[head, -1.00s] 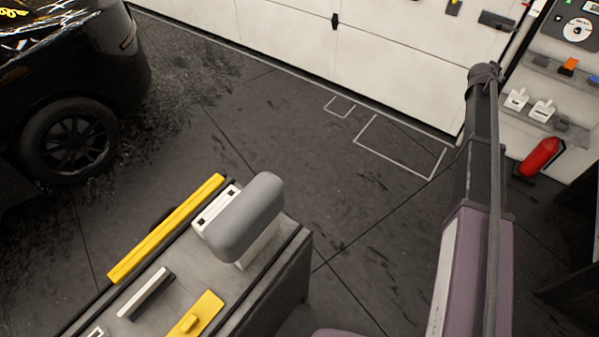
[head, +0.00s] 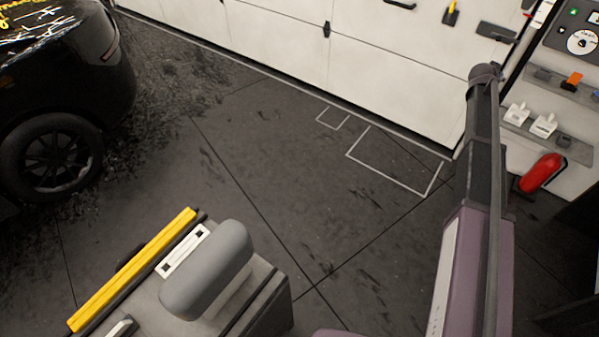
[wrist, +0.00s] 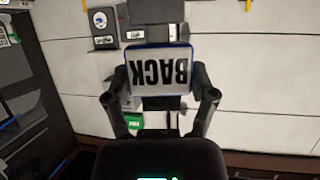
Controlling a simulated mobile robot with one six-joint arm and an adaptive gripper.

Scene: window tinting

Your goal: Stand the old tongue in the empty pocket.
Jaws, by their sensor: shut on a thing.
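My gripper (wrist: 160,72) shows in the wrist view, one finger on each side of a white plate (wrist: 160,76) with a blue rim. The plate carries the word BACK, upside down in the picture, and the gripper is shut on it. I cannot tell for sure whether this plate is the old tongue. In the head view, a white slotted piece (head: 184,251) with dark openings lies on the cart top; I cannot tell whether it has the empty pocket. The gripper and plate are not visible in the head view.
The grey cart (head: 262,310) carries a yellow bar (head: 133,268) along its left edge and a rounded grey block (head: 207,268). A black car (head: 60,110) stands at left. A red extinguisher (head: 541,173) and wall shelves (head: 550,128) are at right. Middle floor is clear.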

